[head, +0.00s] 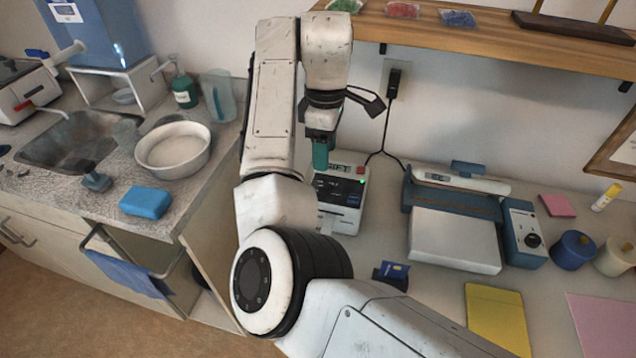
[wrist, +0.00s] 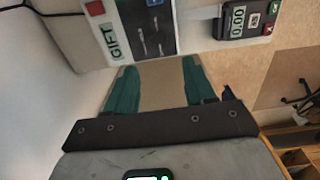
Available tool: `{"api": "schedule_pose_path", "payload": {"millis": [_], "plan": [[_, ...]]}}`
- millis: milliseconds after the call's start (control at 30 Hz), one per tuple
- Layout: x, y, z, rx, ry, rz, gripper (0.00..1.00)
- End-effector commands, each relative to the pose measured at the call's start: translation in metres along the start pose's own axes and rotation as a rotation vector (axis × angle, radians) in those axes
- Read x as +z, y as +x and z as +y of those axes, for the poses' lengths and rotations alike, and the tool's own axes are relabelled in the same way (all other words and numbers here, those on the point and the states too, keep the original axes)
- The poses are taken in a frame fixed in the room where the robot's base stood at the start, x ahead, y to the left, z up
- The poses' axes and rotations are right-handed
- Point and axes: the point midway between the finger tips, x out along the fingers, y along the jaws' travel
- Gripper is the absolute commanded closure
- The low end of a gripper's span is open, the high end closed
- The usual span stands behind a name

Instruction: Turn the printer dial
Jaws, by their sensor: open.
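A flat white and blue machine (head: 455,237), which looks like the printer, stands on the right-hand counter. A blue control box with a white face (head: 524,232) stands at its right end and carries a round black dial (head: 532,240). My gripper (head: 320,158) is well to the left of the dial, pointing down over a small white machine (head: 345,218). In the wrist view my gripper (wrist: 156,70) has its two teal fingers spread with nothing between them. The white machine there has a GIFT label (wrist: 113,41). The dial does not show in the wrist view.
A small dark card reader (head: 391,273) stands in front of the flat machine. A blue pot (head: 573,250) is close to the control box's right side. A wooden shelf (head: 470,35) overhangs the back. A yellow sheet (head: 497,318) lies on the counter's front.

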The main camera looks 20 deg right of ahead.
Motion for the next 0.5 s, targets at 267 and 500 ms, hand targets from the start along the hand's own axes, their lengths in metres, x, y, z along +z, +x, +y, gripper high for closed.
{"api": "schedule_pose_path", "payload": {"millis": [267, 500], "plan": [[0.000, 0.051, -0.001, -0.002, 0.002, -0.002, 0.46], [0.000, 0.084, 0.000, -0.001, 0.002, 0.000, 0.46]]}}
